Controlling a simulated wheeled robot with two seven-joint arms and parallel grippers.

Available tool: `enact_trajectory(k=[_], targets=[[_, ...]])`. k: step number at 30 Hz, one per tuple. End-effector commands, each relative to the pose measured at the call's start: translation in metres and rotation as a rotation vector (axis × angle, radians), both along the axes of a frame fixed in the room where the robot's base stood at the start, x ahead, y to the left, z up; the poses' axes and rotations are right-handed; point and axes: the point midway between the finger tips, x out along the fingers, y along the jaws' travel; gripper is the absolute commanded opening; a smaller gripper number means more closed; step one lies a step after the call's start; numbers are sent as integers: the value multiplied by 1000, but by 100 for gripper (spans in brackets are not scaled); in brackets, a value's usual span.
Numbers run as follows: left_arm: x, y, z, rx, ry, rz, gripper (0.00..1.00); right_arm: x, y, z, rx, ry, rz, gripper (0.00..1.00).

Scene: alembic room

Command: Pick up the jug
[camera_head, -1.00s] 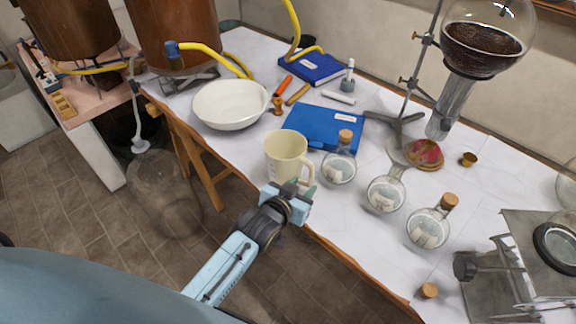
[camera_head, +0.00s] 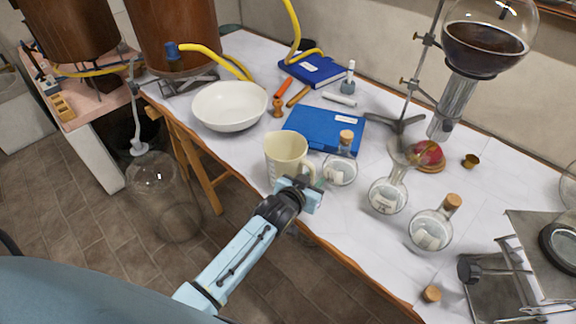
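The jug (camera_head: 284,158), cream-coloured with a handle on its right side, stands near the front edge of the white-covered bench (camera_head: 352,232). My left gripper (camera_head: 307,184) is at the lower right of the jug, close by its handle. Its wrist and body hide the fingertips and the foot of the jug. I cannot tell whether the fingers are open or shut, or whether they touch the handle. My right gripper is not in view.
A corked flask (camera_head: 339,170) stands close right of the jug, with more glass flasks (camera_head: 388,196) beyond it. A metal stand (camera_head: 500,280) is at the lower right.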

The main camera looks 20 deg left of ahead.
Motion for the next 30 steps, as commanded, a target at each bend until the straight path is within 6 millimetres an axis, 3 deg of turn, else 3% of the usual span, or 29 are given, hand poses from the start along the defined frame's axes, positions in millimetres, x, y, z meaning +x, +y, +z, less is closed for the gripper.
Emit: enact_trajectory(k=[1, 6, 22, 30], targets=[[0, 0, 0, 0, 0, 0, 23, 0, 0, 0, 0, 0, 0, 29], [0, 0, 0, 0, 0, 0, 0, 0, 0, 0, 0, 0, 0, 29], [0, 0, 3, 1, -3, -1, 0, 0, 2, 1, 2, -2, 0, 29], [1, 0, 17, 2, -5, -1, 0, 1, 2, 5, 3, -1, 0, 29]])
